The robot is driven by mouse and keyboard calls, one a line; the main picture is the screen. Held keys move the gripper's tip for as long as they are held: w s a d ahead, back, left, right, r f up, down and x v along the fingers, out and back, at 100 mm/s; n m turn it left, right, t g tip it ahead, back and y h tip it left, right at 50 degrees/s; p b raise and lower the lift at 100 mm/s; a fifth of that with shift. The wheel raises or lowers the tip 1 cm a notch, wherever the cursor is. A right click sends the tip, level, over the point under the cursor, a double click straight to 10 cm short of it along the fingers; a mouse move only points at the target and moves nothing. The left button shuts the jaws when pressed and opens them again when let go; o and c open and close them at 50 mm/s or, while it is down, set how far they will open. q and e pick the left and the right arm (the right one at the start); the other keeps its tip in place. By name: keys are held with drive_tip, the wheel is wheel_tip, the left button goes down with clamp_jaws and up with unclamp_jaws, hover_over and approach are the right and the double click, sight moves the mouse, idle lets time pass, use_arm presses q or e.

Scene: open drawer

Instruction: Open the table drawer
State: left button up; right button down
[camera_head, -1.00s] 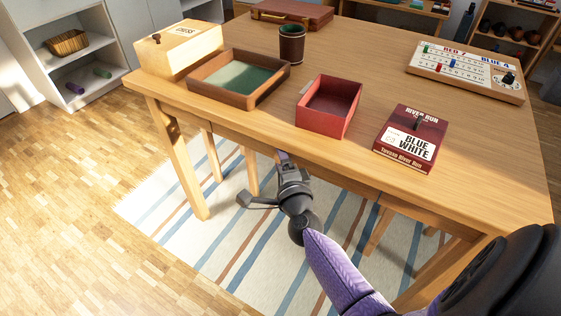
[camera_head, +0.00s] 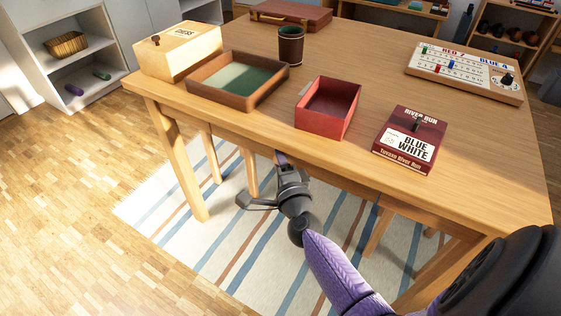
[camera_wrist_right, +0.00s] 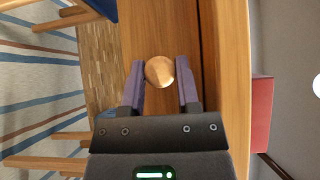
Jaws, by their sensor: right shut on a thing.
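The wooden table (camera_head: 345,55) has its drawer in the front side, under the top's edge. In the right wrist view the drawer front (camera_wrist_right: 186,45) shows as a wooden panel with a round wooden knob (camera_wrist_right: 159,71). My right gripper (camera_head: 281,158) is at the table's front edge in the head view. In the wrist view its two purple fingers (camera_wrist_right: 161,84) stand on either side of the knob and are shut on it. The drawer front is mostly hidden under the tabletop in the head view. My left gripper is not in view.
On the tabletop stand a red open box (camera_head: 328,108), a River Run box (camera_head: 410,140), a green-lined tray (camera_head: 238,80), a chess box (camera_head: 178,50), a dark cup (camera_head: 291,46) and a scoreboard (camera_head: 465,72). A striped rug (camera_head: 240,230) lies below.

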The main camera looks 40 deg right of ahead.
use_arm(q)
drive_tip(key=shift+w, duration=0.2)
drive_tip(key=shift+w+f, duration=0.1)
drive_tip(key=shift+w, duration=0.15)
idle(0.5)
